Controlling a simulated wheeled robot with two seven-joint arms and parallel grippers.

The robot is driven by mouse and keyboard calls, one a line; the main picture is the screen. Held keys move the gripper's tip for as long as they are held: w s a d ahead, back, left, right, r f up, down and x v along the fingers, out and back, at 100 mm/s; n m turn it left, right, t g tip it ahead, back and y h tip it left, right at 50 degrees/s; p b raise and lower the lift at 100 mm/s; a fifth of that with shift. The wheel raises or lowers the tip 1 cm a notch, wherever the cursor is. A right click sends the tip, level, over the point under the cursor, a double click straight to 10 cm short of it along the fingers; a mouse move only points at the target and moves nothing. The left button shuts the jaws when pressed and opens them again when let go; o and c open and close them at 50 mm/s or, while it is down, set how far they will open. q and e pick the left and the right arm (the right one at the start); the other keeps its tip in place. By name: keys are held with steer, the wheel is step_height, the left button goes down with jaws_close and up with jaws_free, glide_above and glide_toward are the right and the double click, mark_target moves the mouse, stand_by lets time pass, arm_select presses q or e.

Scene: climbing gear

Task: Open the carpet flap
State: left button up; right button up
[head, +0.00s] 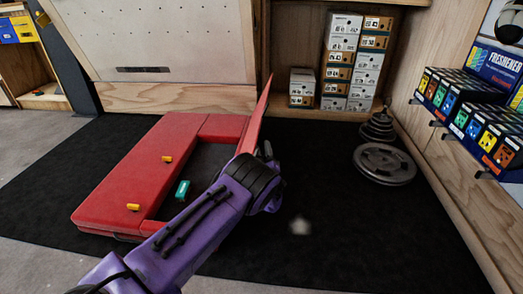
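A red padded mat (120,185) lies on the black floor covering, with a dark recess (205,165) in it. A thin red flap (257,115) stands steeply up at the mat's right side, seen almost edge-on. My purple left arm reaches in from the bottom left across the mat. My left gripper (268,152) is at the lower right side of the flap. Its fingers are small and mostly hidden behind my wrist, so I cannot tell whether they touch or grip the flap. My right gripper is out of view.
A teal block (182,190) is in the recess, and two yellow pieces (133,207) lie on the red top. Stacked weight plates (384,164), shoe boxes (350,65) and a wooden shelf wall stand behind and right.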

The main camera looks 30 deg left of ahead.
arm_select(q)
steer(key=shift+s+d+p, duration=0.15)
steer(key=shift+d+p, duration=0.05)
steer(key=shift+p, duration=0.1)
steer(key=p+v, duration=0.1)
steer(key=v, duration=0.2)
steer(key=shift+s+d+r+p, duration=0.1)
steer(key=shift+s+r+p, duration=0.05)
steer(key=shift+p, duration=0.2)
steer(key=p+v, duration=0.2)
steer(key=v, duration=0.5)
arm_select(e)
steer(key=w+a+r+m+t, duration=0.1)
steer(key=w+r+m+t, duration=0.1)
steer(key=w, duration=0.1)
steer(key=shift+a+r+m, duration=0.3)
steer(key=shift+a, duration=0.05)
arm_select(q)
steer(key=shift+f, duration=0.25)
steer(key=p+v, duration=0.1)
steer(key=v, duration=1.1)
steer(key=shift+s+a, duration=0.2)
steer(key=shift+a, duration=0.1)
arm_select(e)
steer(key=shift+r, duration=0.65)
arm_select(q)
steer(key=shift+a, duration=0.1)
